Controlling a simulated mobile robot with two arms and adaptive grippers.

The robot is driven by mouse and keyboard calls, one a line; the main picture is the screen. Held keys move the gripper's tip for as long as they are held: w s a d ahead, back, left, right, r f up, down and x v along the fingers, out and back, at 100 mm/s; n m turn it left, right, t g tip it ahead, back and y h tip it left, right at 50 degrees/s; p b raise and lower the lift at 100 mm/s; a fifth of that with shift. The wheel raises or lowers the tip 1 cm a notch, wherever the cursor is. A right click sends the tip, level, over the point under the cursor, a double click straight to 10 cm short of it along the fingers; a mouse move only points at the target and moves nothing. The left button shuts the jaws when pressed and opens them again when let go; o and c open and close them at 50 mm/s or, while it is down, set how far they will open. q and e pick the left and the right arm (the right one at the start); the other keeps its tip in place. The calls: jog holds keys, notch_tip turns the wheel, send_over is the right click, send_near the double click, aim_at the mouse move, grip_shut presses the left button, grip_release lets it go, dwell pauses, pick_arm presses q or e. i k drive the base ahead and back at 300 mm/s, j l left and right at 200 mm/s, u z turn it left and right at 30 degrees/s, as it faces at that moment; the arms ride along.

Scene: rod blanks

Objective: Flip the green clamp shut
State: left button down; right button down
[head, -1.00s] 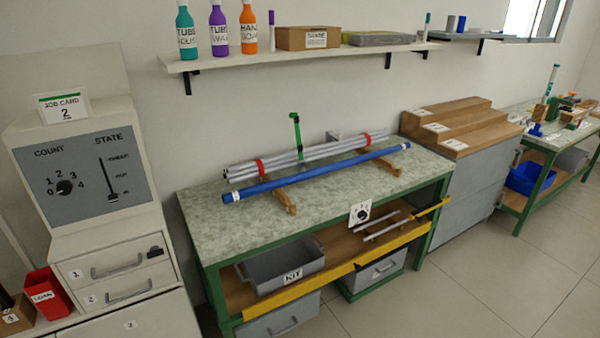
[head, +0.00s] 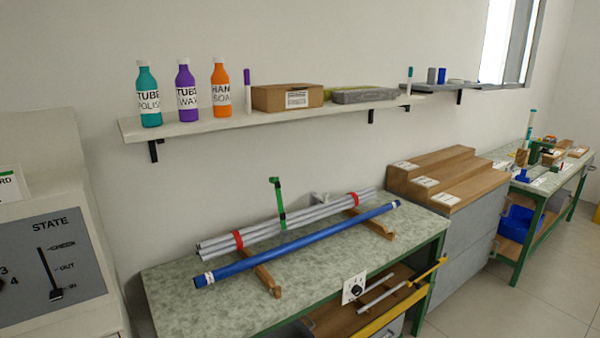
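The green clamp (head: 279,197) stands upright behind a bundle of grey tubes (head: 290,222) on the workbench (head: 180,302). Its tall arm rises above the tubes with a short green piece at the top, so it looks open. Its lower part is hidden behind the tubes. Red bands hold the bundle near both ends. A blue tube (head: 300,243) lies in front of the bundle on wooden supports (head: 264,274). Neither of my grippers shows in the head view.
A wall shelf (head: 215,125) with bottles and a cardboard box (head: 287,97) hangs above the bench. A panel marked STATE (head: 52,255) stands at the left. Wooden steps (head: 445,178) stand to the right. The bench's front left is clear.

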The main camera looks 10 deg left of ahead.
aim_at(275, 180)
jog(key=i+j+z, duration=0.6)
jog(key=i+j, duration=0.15)
